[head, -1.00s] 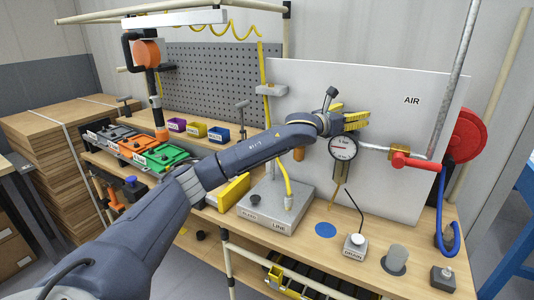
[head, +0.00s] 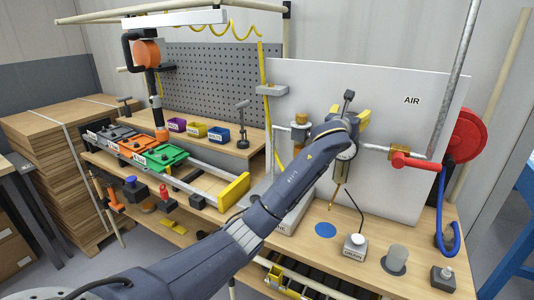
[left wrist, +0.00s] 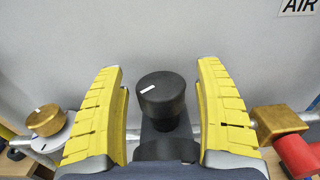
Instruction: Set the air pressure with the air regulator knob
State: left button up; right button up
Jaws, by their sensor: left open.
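The air regulator knob (left wrist: 162,92) is black with a white mark on its top. In the left wrist view it stands between the two yellow fingers of my left gripper (left wrist: 159,72), with a gap on each side. In the head view my left gripper (head: 350,114) is at the white panel (head: 405,140), over the regulator, and its wrist hides the knob. The pressure gauge (head: 347,152) below is mostly covered, so I cannot read it. My left gripper is open and holds nothing. My right gripper does not show.
A brass fitting (head: 300,120) lies left of the gripper. A brass block (head: 399,152) with a red handle (head: 412,162) lies right. The drain button (head: 357,241) and a grey cylinder (head: 397,256) stand on the bench below. The panel is close behind the fingers.

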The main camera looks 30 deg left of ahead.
pick_arm(q)
jog(key=shift+d+n+y, duration=0.1)
jog(key=shift+n+y, duration=0.8)
jog(key=shift+y, duration=0.3)
jog(key=shift+n+g+y, duration=0.4)
jog(key=shift+n+y, duration=0.1)
jog(key=shift+y, duration=0.4)
jog(key=shift+y, duration=0.3)
